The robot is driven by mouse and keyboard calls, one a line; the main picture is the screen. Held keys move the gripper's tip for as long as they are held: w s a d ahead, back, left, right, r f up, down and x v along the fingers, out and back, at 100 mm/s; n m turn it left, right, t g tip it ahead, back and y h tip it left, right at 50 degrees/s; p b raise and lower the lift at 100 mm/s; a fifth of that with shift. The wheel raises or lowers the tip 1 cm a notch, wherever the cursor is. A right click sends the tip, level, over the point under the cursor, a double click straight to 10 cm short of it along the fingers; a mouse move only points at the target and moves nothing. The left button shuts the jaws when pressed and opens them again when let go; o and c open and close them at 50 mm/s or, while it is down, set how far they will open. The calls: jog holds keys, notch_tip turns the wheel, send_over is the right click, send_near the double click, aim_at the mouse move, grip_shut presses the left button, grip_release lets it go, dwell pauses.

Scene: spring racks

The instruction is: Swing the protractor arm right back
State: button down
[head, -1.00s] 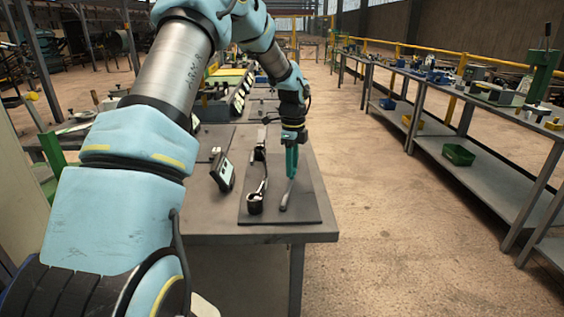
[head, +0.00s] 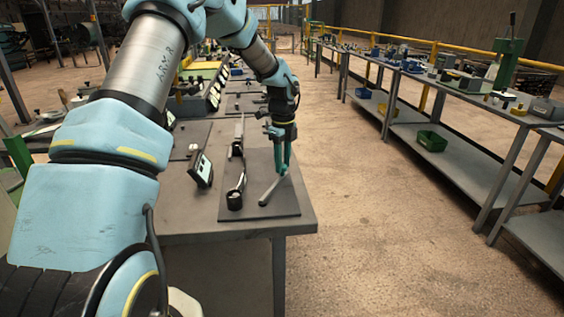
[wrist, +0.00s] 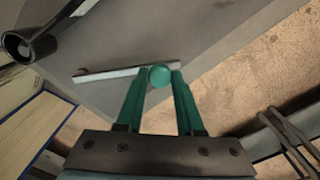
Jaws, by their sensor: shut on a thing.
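The protractor arm (head: 270,192) is a thin grey bar lying over a dark plate (head: 252,211) on the near bench. Its near end is at the plate's front, and it slants away to the right. My gripper (head: 283,172) is at the bar's far right end, near the plate's right edge. The bar's pivot is not clear.
A black cylindrical part (head: 235,200) with a slim stem stands on the plate left of the bar. A tilted display unit (head: 201,170) stands left of the plate. The aisle floor right of the bench is clear. Another bench (head: 460,165) stands beyond it.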

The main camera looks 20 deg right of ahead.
jog(key=shift+s+d, duration=0.1)
jog(key=shift+d, duration=0.05)
jog(key=c, duration=0.5)
grip_release()
jog(key=shift+c, duration=0.2)
jog(key=shift+r, duration=0.1)
notch_tip(320, 180, up, 11)
jog(key=b, duration=0.2)
jog(key=shift+f, duration=0.2)
jog(key=s+a+f+n, duration=0.1)
jog(key=s+a+n, duration=0.5)
jog(key=a+n, duration=0.3)
jog(key=s+a+f+n+t, duration=0.1)
jog(key=s+a+f+n, duration=0.1)
jog(key=s+a+n, duration=0.4)
jog(key=s+a+f+n, duration=0.2)
jog(key=s+a+n, duration=0.5)
jog(key=a+n, duration=0.6)
jog(key=shift+a+t, duration=0.3)
jog(key=shift+a, duration=0.8)
